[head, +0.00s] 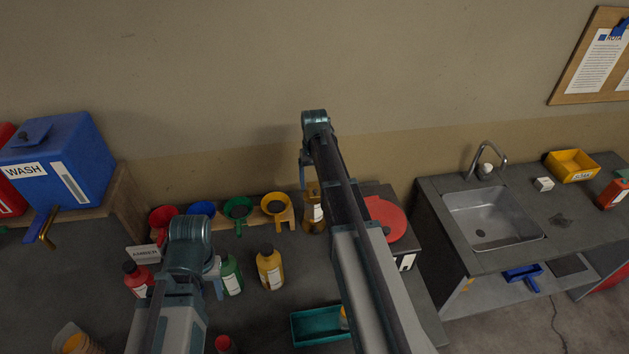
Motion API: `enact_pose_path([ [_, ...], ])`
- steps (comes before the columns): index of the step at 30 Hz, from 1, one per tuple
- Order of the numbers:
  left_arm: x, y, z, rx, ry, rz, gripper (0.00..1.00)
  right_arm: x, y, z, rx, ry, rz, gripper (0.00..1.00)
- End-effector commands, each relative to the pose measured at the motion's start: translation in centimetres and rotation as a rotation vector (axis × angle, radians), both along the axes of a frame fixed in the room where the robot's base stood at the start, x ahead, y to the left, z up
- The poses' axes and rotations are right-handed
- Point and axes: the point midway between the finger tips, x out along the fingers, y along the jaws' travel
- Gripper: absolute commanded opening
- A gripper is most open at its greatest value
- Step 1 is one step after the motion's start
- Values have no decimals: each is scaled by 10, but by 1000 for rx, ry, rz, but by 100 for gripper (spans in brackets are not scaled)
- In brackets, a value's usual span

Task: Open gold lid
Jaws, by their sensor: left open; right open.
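A gold-brown bottle (313,212) with a pale label stands at the back of the bench, partly hidden behind my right arm. Its top shows only in part, so I cannot tell its lid's state. A yellow-gold bottle (269,272) with a dark cap stands upright nearer the front. My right gripper (303,178) points down just above and left of the gold-brown bottle's top; it is open, and whether it touches is unclear. My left gripper (216,285) is open, low beside the green bottle (231,278), and largely hidden by its own arm.
Red, blue, green and yellow funnels (275,205) sit in a wooden rack at the back. A red bottle (138,283), teal tray (318,327) and red disc (386,218) are nearby. A blue WASH tank (75,160) stands left; a sink (492,217) is right.

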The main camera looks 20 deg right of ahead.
Motion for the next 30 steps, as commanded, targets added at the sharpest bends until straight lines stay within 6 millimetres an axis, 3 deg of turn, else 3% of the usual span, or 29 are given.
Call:
enact_pose_path([
  [1,0,0,-10,0,0,1,50,0,0,-10,0,0,0,80],
  [12,0,0,-44,-1,-2,3,50,0,0,-44,0,0,0,80],
  [26,0,0,-52,-1,-2,3,50,0,0,-51,0,0,0,80],
  [27,0,0,-52,-1,-2,3,50,0,0,-51,0,0,0,78],
  [30,0,0,-52,-1,-2,3,50,0,0,-51,0,0,0,60],
])
